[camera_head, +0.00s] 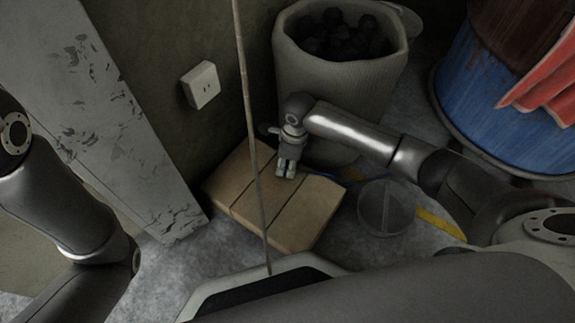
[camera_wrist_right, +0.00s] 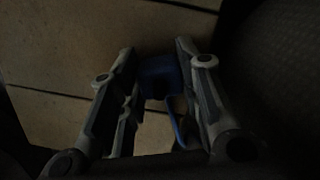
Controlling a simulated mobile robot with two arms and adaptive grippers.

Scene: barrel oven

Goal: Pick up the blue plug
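The blue plug (camera_wrist_right: 160,75) shows in the right wrist view between the two fingers of my right gripper (camera_wrist_right: 158,62). The fingers lean inward and appear to touch it on both sides, so the gripper looks shut on it. A blue cable (camera_wrist_right: 181,128) loops back from the plug toward the gripper. In the head view my right gripper (camera_head: 286,168) points down over the tan box (camera_head: 300,217), and the plug is hidden there. Part of the blue cable (camera_head: 345,181) shows right of the gripper. My left gripper is out of view; only the left arm shows.
A white wall socket (camera_head: 201,84) is on the wall at the upper left. A ribbed bin of dark lumps (camera_head: 335,75) stands behind my right gripper. A thin pole (camera_head: 250,140) crosses in front of the box. A round clear container (camera_head: 386,207) and a blue barrel (camera_head: 490,100) are right.

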